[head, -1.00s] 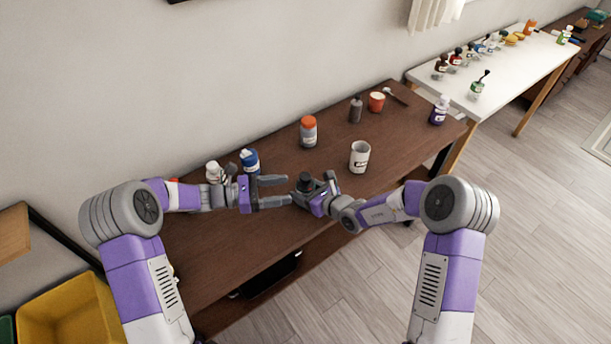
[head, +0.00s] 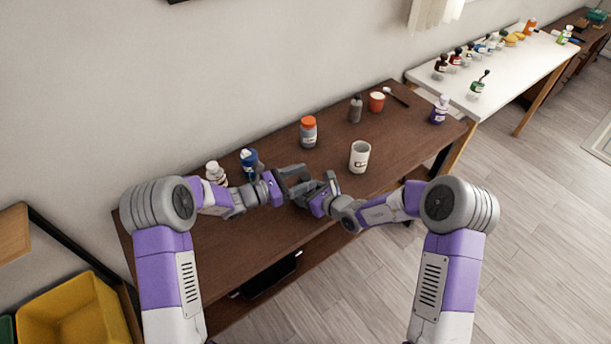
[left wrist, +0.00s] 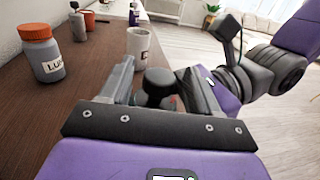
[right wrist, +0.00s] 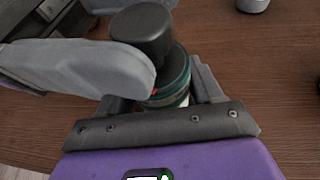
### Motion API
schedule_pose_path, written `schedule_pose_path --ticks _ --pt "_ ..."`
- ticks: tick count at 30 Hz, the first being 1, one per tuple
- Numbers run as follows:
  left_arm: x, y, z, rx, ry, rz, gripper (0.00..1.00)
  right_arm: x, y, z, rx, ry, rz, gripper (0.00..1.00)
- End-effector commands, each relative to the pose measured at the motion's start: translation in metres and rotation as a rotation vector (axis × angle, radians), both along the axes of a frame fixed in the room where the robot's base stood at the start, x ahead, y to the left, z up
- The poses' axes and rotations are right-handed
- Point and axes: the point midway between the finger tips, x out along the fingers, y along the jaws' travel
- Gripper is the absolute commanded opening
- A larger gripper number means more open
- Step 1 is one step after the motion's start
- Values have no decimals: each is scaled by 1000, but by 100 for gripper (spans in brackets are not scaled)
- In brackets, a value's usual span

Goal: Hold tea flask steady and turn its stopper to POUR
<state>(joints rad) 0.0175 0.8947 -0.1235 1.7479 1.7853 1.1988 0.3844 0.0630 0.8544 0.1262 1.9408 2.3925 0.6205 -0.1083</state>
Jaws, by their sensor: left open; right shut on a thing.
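The tea flask (right wrist: 170,88) is upright in the right wrist view, with a dark round stopper (right wrist: 142,30) on top and a teal band and small red mark below. My right gripper (head: 322,190) is shut on the flask's body; its fingers flank it in the right wrist view. My left gripper (head: 298,182) is open. In the left wrist view the stopper (left wrist: 158,84) shows between its spread fingers. One left finger crosses in front of the flask in the right wrist view. The stopper's setting is not readable. The head view mostly hides the flask behind the grippers.
On the brown table (head: 240,240) a white mug (head: 359,157) stands just beyond the grippers. An orange-capped jar (head: 308,132), a blue bottle (head: 250,162) and a white bottle (head: 215,173) stand along the wall side. The table's front strip is clear.

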Motion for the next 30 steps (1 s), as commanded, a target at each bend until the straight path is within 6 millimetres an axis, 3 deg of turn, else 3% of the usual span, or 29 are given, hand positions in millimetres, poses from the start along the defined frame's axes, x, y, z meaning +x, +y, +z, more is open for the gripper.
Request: schedule_pose_path --ticks 5,13,23,30 --pt "5 -11 0 0 0 0 62 0 0 0 1 -1 0 31" --pt "5 -12 0 0 0 0 62 0 0 0 1 -1 0 31" --pt "5 -11 0 0 -1 0 13 0 0 0 1 -1 0 31" --pt "6 -11 0 -1 -3 -19 11 0 0 0 1 -1 0 31"
